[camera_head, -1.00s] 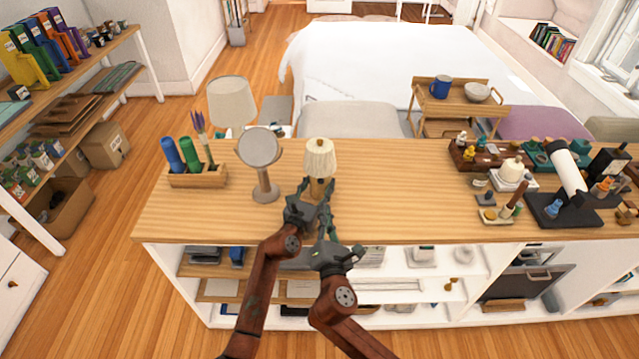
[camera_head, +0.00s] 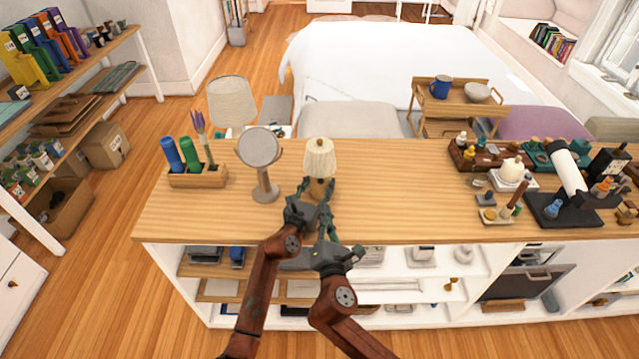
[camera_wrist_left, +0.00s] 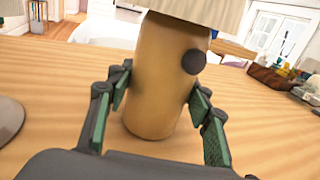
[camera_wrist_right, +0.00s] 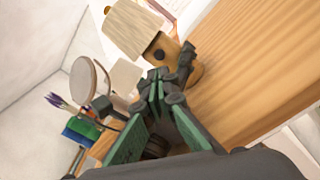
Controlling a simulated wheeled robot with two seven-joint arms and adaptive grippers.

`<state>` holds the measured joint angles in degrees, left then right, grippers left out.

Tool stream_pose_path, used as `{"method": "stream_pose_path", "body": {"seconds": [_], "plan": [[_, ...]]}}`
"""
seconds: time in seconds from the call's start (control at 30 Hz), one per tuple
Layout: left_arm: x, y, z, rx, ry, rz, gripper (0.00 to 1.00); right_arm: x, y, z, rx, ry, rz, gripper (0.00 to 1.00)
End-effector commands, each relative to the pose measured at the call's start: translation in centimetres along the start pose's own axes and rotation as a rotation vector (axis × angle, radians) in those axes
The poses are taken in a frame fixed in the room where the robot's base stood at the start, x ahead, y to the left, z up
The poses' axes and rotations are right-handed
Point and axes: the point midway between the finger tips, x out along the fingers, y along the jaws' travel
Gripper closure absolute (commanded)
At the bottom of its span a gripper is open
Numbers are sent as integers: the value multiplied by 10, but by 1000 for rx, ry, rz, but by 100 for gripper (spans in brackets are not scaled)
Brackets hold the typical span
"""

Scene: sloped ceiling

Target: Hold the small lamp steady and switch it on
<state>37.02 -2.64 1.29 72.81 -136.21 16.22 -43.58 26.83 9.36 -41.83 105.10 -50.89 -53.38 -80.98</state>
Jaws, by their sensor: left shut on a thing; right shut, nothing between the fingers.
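The small lamp has a cream pleated shade (camera_head: 319,157) and a tan round body (camera_wrist_left: 160,75), and stands upright on the wooden counter. A dark round knob (camera_wrist_left: 194,61) sits on its body, just below the shade; it also shows in the right wrist view (camera_wrist_right: 159,54). My left gripper (camera_wrist_left: 160,92) is shut on the lamp body, one finger on each side. My right gripper (camera_head: 327,205) is shut and empty, close to the lamp's right front; its fingertips (camera_wrist_right: 157,82) are near the knob. Whether they touch it I cannot tell. I see no clear glow from the shade.
A round mirror (camera_head: 260,150) on a stand is just left of the lamp. A wooden holder (camera_head: 198,180) with bottles stands further left. A black stand with a white roll (camera_head: 568,172) and small items are at the right. The counter (camera_head: 400,190) between is clear.

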Motion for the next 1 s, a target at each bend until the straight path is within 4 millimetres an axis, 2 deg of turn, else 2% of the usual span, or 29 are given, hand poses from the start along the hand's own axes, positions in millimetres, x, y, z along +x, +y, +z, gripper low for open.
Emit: {"method": "stream_pose_path", "body": {"seconds": [0.13,0.27,0.4,0.57,0.77,1.0], "plan": [[0,0,0,0,0,0,88,5,-2,4,44,18,3,100],[0,0,0,0,0,0,88,16,-16,0,160,93,-4,100],[0,0,0,0,0,0,88,28,-31,-5,361,213,-8,100],[0,0,0,0,0,0,88,36,-38,-7,614,352,-3,100],[0,0,0,0,0,0,88,37,-30,0,931,521,16,100],[0,0,0,0,0,0,88,24,-10,17,1281,721,43,100]]}}
